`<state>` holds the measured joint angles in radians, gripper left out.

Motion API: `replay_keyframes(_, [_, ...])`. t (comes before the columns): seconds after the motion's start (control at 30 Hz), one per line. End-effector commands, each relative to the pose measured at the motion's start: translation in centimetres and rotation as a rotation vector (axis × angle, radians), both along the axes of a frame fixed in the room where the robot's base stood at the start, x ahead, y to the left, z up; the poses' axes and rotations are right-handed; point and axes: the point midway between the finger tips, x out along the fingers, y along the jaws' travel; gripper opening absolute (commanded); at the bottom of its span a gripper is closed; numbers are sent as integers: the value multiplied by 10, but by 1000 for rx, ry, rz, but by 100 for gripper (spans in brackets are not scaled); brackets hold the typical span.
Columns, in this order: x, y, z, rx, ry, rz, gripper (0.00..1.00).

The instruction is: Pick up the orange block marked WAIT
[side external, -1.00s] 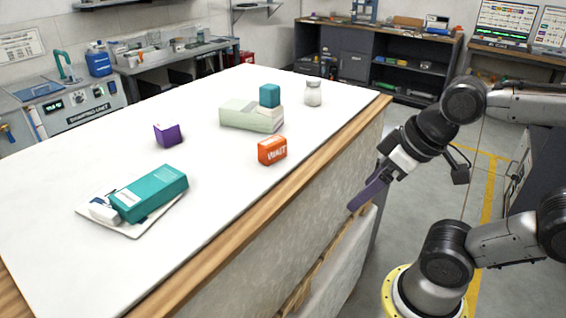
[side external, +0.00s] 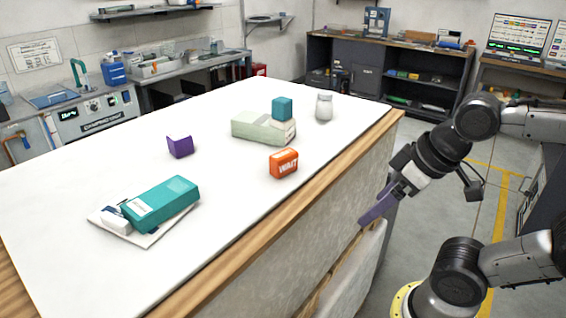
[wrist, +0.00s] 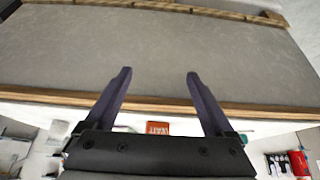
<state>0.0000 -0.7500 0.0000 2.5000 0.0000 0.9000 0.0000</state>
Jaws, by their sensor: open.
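The orange block (side external: 284,164) marked WAIT lies on the white tabletop, near its right wooden edge. In the wrist view the orange block (wrist: 157,128) shows beyond that edge, between my fingers, with its lettering upside down. My gripper (side external: 368,219) has purple fingers and hangs outside the table, by its side face and below the top, apart from the block. In the wrist view my gripper (wrist: 159,74) is open, its fingers spread with nothing between the tips.
The table's wooden edge (side external: 300,196) lies between my gripper and the block. Behind the block are a pale green box (side external: 250,127), a teal cube (side external: 282,108) and a white jar (side external: 324,107). A purple block (side external: 180,147) and a teal box (side external: 163,203) sit farther left.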

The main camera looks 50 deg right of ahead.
Motion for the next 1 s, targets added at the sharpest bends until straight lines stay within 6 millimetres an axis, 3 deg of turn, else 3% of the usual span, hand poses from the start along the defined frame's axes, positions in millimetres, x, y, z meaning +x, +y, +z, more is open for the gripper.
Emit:
replay_keyframes(0.23, [0, 0, 0, 0, 0, 0, 88])
replay_keyframes(0.37, [0, 0, 0, 0, 0, 0, 73])
replay_keyframes(0.67, [0, 0, 0, 6, 0, -11, 73])
replay_keyframes(0.8, [-7, 0, -3, 67, 38, -127, 73])
replay_keyframes(0.87, [-10, 1, 5, 119, 51, -224, 73])
replay_keyframes(1.0, [-2, 5, 46, 267, 95, -510, 73])
